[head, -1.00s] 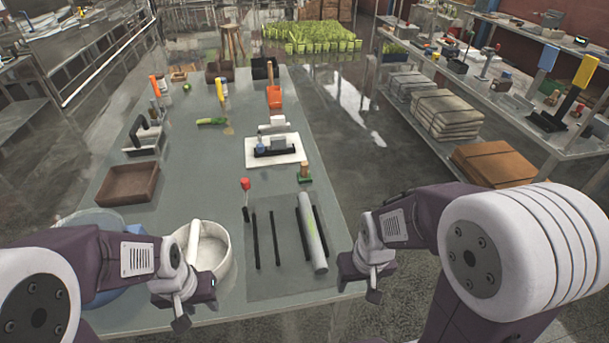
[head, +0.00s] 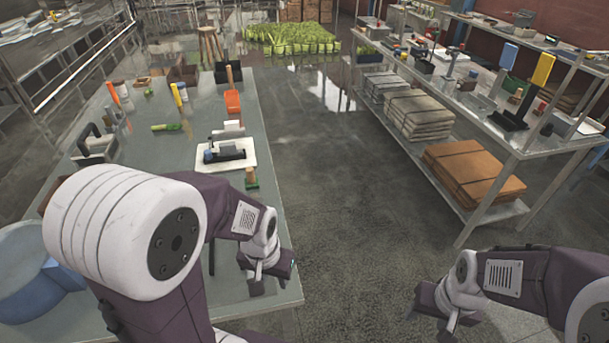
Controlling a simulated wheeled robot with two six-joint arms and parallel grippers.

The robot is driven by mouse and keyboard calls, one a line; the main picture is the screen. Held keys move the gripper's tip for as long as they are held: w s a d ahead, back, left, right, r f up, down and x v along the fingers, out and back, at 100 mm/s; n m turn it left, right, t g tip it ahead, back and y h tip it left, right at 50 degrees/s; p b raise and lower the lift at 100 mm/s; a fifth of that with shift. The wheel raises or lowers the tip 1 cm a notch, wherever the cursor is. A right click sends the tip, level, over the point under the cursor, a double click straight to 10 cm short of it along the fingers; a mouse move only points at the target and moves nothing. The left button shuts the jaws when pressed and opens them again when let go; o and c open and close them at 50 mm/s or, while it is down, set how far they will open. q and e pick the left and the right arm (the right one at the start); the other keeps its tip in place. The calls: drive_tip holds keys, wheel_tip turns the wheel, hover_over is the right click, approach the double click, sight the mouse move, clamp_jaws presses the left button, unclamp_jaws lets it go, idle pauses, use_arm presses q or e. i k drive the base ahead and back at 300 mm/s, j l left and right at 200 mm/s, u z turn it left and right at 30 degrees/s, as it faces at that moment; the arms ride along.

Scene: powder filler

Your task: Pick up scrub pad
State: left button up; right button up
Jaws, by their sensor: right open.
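No thing can be named the scrub pad with certainty. A blue flat piece (head: 509,56) and a yellow flat piece (head: 543,69) stand upright on the right-hand shelf. My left gripper (head: 268,277) is above the table's near right corner, nearer to me than the green block; its jaws are too small to read. My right gripper (head: 447,313) is open and empty over the floor, in front of the shelf.
The grey table (head: 182,143) holds the white tray (head: 245,158), an orange scoop (head: 232,100) and several tools. A metal shelf (head: 480,145) at right carries stacked sacks (head: 418,113) and brown folded cardboard (head: 470,168). Bare floor (head: 340,190) lies between table and shelf.

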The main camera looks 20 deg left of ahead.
sight(251, 181)
drive_tip(key=i+l+u, duration=0.8)
drive_tip(key=i+l, duration=0.15)
drive_tip(key=i+u, duration=0.25)
drive_tip(key=u, duration=0.2)
drive_tip(key=i+l+u, duration=0.1)
drive_tip(key=i+u, duration=0.15)
drive_tip(key=u, duration=0.25)
drive_tip(key=i+l+u, duration=0.2)
drive_tip(key=u, duration=0.25)
drive_tip(key=i+l+u, duration=0.2)
drive_tip(key=u, duration=0.25)
drive_tip(key=i+l+u, duration=0.1)
drive_tip(key=l+u, duration=0.35)
drive_tip(key=i+l+u, duration=0.1)
drive_tip(key=l+u, duration=0.15)
drive_tip(key=u, duration=0.25)
drive_tip(key=l+u, duration=0.75)
drive_tip(key=u, duration=0.15)
